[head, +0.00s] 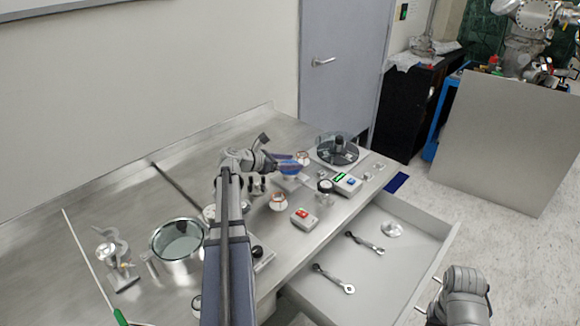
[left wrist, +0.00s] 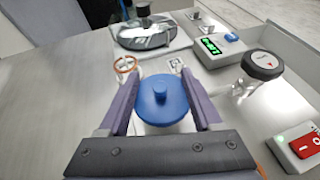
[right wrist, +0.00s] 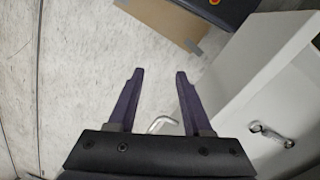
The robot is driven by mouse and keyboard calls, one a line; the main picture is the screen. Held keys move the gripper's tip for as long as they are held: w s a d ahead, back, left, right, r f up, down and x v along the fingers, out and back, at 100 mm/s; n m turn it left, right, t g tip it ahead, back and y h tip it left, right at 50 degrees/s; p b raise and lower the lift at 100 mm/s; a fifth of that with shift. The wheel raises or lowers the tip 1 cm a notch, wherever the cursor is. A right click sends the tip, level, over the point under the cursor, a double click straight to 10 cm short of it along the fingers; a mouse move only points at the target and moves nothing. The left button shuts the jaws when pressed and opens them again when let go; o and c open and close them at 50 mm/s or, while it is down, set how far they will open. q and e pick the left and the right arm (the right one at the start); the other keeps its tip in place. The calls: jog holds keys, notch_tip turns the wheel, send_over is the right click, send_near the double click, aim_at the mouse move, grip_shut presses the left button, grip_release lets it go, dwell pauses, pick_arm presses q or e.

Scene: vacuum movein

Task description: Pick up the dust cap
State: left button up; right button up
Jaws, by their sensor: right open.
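The dust cap looks to be the blue round cap with a small knob on top, in the middle of the left wrist view (left wrist: 161,101). It lies between the two fingers of my left gripper (left wrist: 161,88), close against both of them. I cannot tell whether the fingers press on it. In the head view my left gripper (head: 284,165) and the blue cap (head: 291,168) are over the right part of the steel bench, beside a round chamber. My right gripper (right wrist: 160,76) is open and empty, above the floor beside the open drawer.
The glass-topped round chamber (head: 338,150) stands behind the cap. A gauge box with green digits (head: 346,184), a black-topped knob (head: 325,187) and a red-switch box (head: 304,219) stand close by. The open drawer (head: 330,275) holds wrenches. A steel pot (head: 178,259) stands left.

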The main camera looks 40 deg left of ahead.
aim_at(290, 162)
pick_arm(q)
jog(key=shift+s+f, duration=0.15)
grip_shut()
dwell(0.4)
notch_tip(290, 162, up, 10)
jog(key=p, duration=1)
jog(key=shift+r, duration=0.2)
jog(key=shift+r+p, duration=1.35)
jog(key=shift+p, duration=0.15)
